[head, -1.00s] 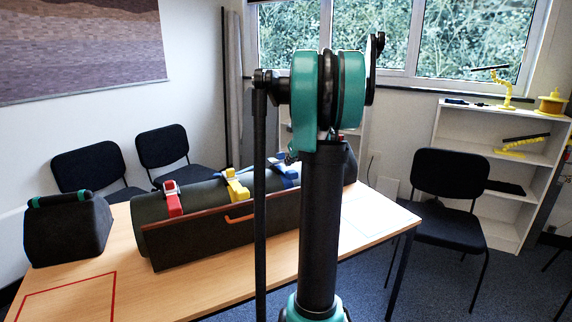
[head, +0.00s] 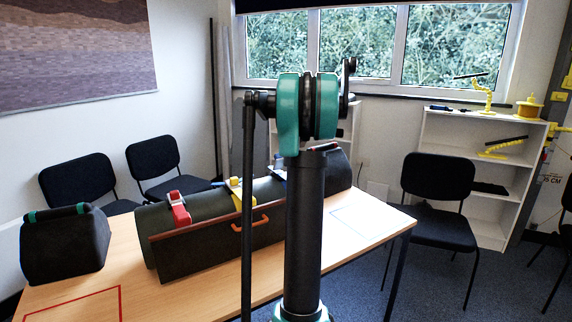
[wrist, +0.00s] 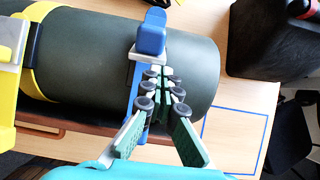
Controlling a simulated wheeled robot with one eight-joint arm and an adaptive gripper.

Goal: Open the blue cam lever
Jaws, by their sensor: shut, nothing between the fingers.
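The blue cam lever (wrist: 151,38) sits on a blue strap (wrist: 139,100) around the dark green cylinder (wrist: 85,60) in the wrist view. Its block and tab lie over a light metal buckle (wrist: 147,58). My gripper (wrist: 164,74) is shut and empty; its fingertips are just below and right of the lever's block. Whether they touch it I cannot tell. In the head view a small part of the blue strap (head: 278,173) shows beside my arm, which covers the rest and my gripper.
A red lever (head: 179,208) and a yellow lever (head: 235,187) sit farther left on the cylinder. An orange handle (head: 251,225) is on the cradle front. A dark box (wrist: 268,40) stands right of the cylinder. The blue-outlined table area (wrist: 235,135) is clear.

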